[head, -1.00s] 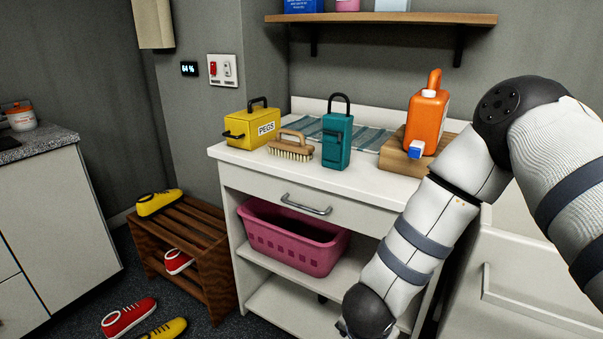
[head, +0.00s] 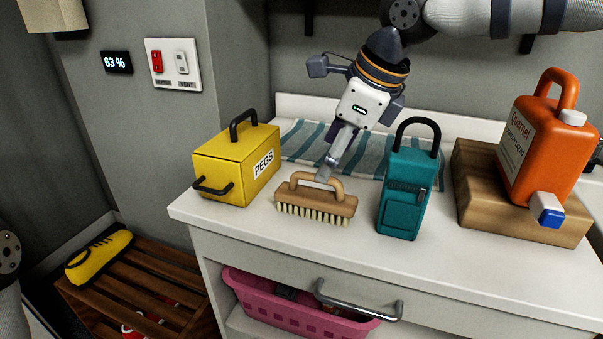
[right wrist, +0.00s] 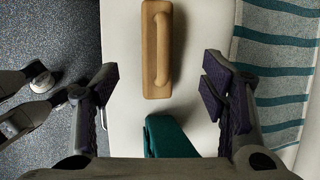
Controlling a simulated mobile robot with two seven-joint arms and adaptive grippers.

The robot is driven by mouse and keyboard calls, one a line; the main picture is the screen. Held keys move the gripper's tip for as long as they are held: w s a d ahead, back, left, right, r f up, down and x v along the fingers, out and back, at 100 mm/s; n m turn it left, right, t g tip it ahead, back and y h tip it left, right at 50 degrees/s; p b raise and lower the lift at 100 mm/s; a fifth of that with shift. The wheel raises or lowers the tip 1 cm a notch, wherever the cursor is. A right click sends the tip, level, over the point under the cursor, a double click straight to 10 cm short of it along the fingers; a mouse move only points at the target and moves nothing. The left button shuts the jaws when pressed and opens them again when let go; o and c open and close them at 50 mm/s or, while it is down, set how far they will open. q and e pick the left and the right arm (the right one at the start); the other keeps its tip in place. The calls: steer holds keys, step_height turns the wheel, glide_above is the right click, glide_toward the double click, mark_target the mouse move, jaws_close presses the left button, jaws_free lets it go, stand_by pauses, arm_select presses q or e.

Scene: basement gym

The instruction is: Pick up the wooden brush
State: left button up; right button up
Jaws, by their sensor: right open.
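The wooden brush (head: 322,203) lies bristles down on the white counter, its arched handle on top, between the yellow pegs box and the teal case. My right gripper (head: 325,172) reaches down from the upper right, just behind and above the brush handle. My left gripper is not in view.
The yellow pegs box (head: 236,170) stands close left of the brush, the teal case (head: 403,205) close right. An orange bottle (head: 540,150) stands on a wooden block (head: 475,205) farther right. A striped cloth (head: 358,160) lies behind. The counter's front strip is clear.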

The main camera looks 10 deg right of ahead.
mark_target(309, 193)
steer(key=f, duration=0.2)
steer(key=a+f, duration=0.1)
steer(key=f, duration=0.1)
steer(key=shift+w+f, duration=0.1)
steer(key=shift+w, duration=0.05)
steer(key=x, duration=0.3)
steer(key=b+x, duration=0.1)
steer(key=x, duration=0.3)
steer(key=shift+w+a, duration=0.15)
steer(key=shift+w, duration=0.25)
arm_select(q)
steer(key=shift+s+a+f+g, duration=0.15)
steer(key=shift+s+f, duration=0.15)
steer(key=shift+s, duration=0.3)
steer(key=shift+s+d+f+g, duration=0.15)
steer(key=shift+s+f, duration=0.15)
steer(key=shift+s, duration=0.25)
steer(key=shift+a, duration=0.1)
arm_select(e)
steer(key=shift+r, duration=0.25)
steer(key=c, duration=1.3)
